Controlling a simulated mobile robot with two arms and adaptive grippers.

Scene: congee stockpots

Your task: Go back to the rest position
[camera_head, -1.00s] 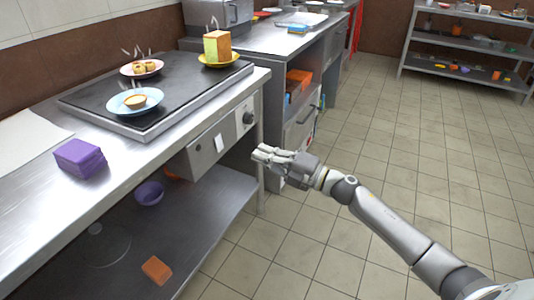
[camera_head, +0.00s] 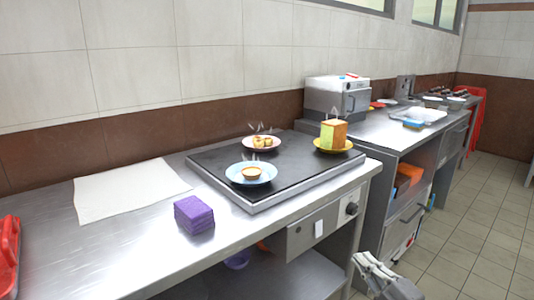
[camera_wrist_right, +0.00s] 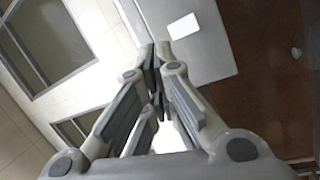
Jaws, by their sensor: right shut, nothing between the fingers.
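My right gripper (camera_head: 378,272) shows at the bottom edge of the head view, in front of the steel counter and apart from it. In the right wrist view its fingers (camera_wrist_right: 158,62) are closed together with nothing between them. Most of my right arm is below the head view. My left gripper is not in view.
On the steel counter (camera_head: 130,255) are a dark hot plate (camera_head: 215,165) with steaming dishes, a purple block (camera_head: 194,215), a white sheet (camera_head: 125,190) and a red tray (camera_head: 9,255). Open tiled floor (camera_head: 470,245) lies at the right.

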